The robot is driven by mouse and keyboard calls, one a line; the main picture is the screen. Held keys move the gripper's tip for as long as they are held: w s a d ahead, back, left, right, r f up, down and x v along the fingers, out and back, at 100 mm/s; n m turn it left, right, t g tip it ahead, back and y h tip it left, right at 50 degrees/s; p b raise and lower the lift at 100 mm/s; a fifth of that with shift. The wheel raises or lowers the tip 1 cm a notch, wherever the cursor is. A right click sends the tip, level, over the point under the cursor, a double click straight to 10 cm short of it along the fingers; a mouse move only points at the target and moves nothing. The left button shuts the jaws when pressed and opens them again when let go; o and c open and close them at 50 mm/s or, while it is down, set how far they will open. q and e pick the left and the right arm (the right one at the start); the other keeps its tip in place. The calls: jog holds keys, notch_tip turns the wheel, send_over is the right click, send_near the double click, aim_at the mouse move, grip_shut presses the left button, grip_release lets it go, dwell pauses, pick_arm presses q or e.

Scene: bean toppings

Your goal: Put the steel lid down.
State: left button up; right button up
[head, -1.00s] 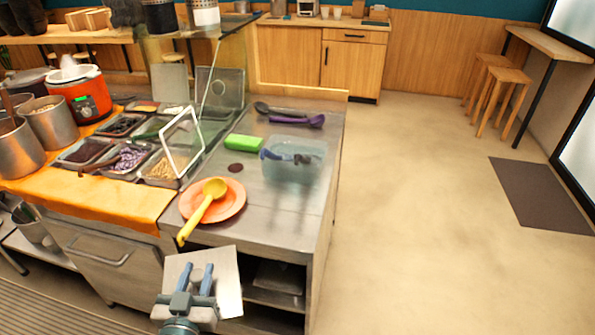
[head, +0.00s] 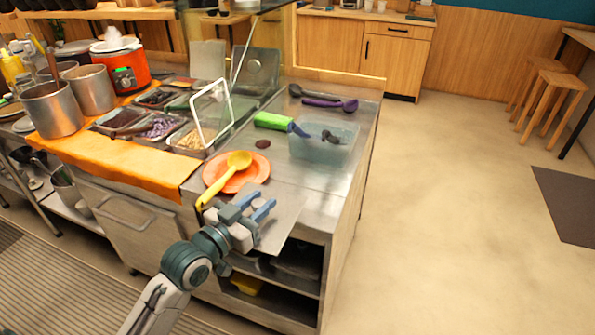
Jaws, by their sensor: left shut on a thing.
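My left gripper (head: 261,206) is shut on the steel lid (head: 284,222), a flat, plain metal sheet. The lid is at the counter's front edge, just right of the orange plate, and covers part of the steel counter top (head: 318,188). I cannot tell whether it touches the counter. The gripper and wrist hide the lid's left part. My right gripper is not in view.
The orange plate (head: 261,171) bears a yellow ladle (head: 237,162). Topping pans (head: 160,128) stand left. Bare counter lies between lid and bin.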

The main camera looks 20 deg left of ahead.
pick_arm(q)
jog(key=p+x, duration=0.1)
jog(key=x, duration=1.4)
jog(key=shift+d, duration=0.1)
notch_tip(320, 180, down, 3)
jog(key=shift+r, duration=0.1)
jog(key=shift+f, duration=0.4)
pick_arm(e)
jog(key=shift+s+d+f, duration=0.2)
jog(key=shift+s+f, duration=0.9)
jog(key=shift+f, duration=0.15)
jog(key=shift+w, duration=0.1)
